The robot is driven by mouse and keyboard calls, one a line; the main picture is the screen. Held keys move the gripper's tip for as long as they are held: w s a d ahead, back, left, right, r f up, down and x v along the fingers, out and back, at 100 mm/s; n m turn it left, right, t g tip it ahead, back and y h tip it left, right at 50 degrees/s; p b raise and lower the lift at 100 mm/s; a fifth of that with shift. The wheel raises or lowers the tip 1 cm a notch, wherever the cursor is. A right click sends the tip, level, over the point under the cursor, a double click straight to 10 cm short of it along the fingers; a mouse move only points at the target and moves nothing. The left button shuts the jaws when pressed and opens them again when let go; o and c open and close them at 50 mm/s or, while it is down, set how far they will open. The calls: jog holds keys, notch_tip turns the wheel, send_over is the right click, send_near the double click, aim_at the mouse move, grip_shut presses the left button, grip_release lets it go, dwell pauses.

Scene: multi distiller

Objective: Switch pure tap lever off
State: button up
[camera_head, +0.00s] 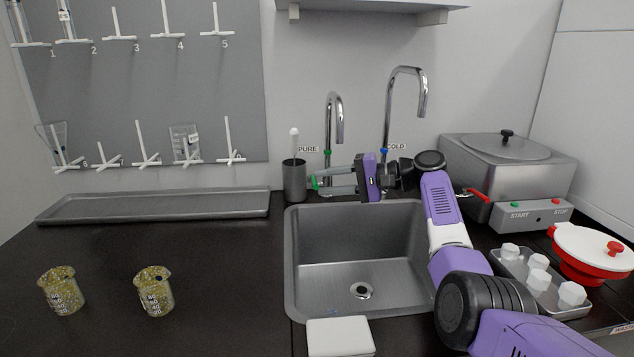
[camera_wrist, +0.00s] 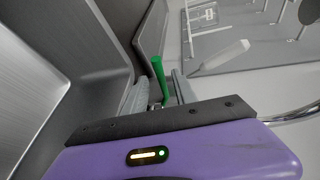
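The pure tap (camera_head: 336,103) is a chrome gooseneck behind the sink, beside a "PURE" label (camera_head: 307,149). Its green lever (camera_head: 315,183) shows low at the tap, at the tips of my gripper's fingers. My gripper (camera_head: 320,181) reaches in from the right above the sink's back edge, pointing left. In the wrist view the green lever (camera_wrist: 158,72) stands between the two grey fingers, with a gap showing between them. The fingers look apart, and I cannot tell if either touches the lever. The lever's base is partly hidden by my gripper.
The cold tap (camera_head: 407,72) stands right of the pure tap. A dark cup with a white-tipped brush (camera_head: 294,181) is just left of the lever. The sink (camera_head: 300,255) lies below. A heater box (camera_head: 520,177) and a tray of white containers (camera_head: 568,308) are right.

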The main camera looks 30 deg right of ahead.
jog(key=shift+v, duration=2.3)
